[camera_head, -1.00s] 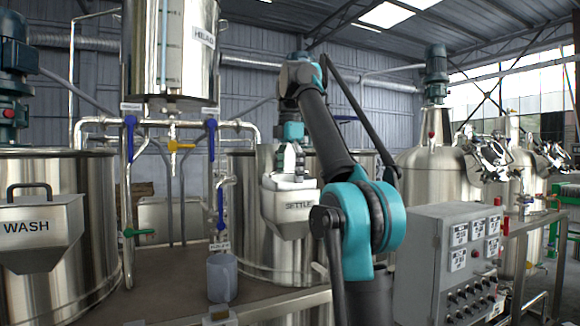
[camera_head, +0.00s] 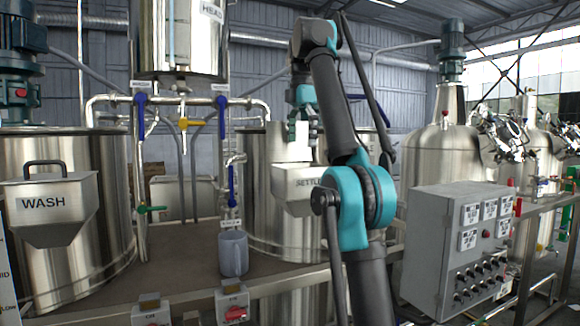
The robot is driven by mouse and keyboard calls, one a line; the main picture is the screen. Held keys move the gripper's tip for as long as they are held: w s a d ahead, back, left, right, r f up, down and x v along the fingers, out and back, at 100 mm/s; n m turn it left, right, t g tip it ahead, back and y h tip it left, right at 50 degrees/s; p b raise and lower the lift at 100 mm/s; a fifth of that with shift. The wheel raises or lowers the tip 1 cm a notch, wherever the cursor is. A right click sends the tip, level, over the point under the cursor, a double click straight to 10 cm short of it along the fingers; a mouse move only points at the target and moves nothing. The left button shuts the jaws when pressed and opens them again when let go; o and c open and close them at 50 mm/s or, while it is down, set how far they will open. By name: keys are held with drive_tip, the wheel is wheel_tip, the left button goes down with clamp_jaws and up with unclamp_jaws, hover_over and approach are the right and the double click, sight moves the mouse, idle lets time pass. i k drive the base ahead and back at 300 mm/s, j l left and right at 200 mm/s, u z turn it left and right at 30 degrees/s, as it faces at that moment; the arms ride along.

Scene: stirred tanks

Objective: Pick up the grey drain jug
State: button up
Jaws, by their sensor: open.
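The grey drain jug (camera_head: 233,254) stands upright on the brown bench top, in front of the SETTLE tank and below a pipe with a blue-handled valve. A small tag shows just above it. My gripper (camera_head: 300,150) points down in front of the SETTLE hopper, above and to the right of the jug and well apart from it. Its fingers are open, with nothing seen between them. My arm covers part of the SETTLE tank and its label.
The SETTLE hopper (camera_head: 297,192) juts out behind my gripper. Pipes with blue valve handles (camera_head: 231,184) rise close behind the jug. The WASH hopper (camera_head: 45,208) is at left and a grey control box (camera_head: 452,245) at right. Bare bench (camera_head: 180,255) lies left of the jug.

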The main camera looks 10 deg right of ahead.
sight(233, 244)
drive_tip(key=k+j, duration=0.1)
drive_tip(key=j, duration=0.7)
drive_tip(key=k+j, duration=0.15)
drive_tip(key=j, duration=0.25)
